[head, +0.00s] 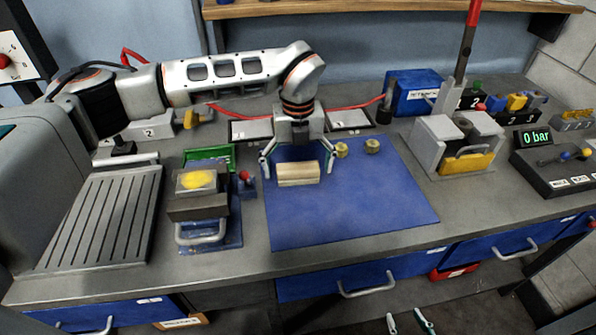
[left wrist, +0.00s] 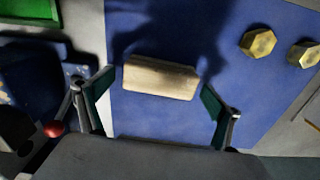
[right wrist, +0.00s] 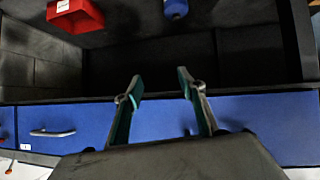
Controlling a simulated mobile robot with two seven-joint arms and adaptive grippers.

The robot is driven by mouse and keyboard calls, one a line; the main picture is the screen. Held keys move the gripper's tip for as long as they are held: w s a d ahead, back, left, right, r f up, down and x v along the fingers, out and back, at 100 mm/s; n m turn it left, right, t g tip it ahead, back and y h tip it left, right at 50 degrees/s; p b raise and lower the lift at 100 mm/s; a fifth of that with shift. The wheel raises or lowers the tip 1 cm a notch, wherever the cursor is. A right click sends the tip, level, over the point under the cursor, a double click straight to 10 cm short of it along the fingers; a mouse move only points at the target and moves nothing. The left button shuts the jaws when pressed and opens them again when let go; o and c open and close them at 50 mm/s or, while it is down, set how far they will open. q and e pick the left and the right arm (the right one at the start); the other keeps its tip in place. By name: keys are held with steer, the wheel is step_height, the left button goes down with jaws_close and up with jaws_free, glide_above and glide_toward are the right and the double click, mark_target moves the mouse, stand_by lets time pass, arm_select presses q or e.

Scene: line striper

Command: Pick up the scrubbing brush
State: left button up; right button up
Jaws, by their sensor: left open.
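The scrubbing brush (head: 298,173) has a pale wooden block for a back and lies on the blue mat (head: 350,215). In the left wrist view the brush (left wrist: 160,78) lies between the two spread fingers, with a gap at each end. My left gripper (head: 297,165) is open above the brush, pointing down, and holds nothing. Bristles are not visible. My right gripper (right wrist: 160,85) shows in its own wrist view with its fingers apart and nothing between them; it faces blue drawers and a dark open shelf space.
Two brass hex pieces (head: 341,150) (head: 372,146) sit on the mat right of the brush. The mat's front half is clear. A grey press (head: 455,145) stands at right.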

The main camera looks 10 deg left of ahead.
mark_target(298, 168)
arm_select(q)
steer(key=c, duration=1.1)
steer(key=shift+c, duration=0.6)
arm_select(e)
steer(key=shift+s+f, duration=0.15)
steer(key=shift+f, duration=0.15)
arm_select(q)
steer(key=shift+r, duration=0.15)
step_height(298, 168, up, 20)
steer(key=b, duration=0.1)
arm_select(e)
steer(key=shift+f, duration=0.55)
arm_select(q)
steer(key=shift+o, duration=0.8)
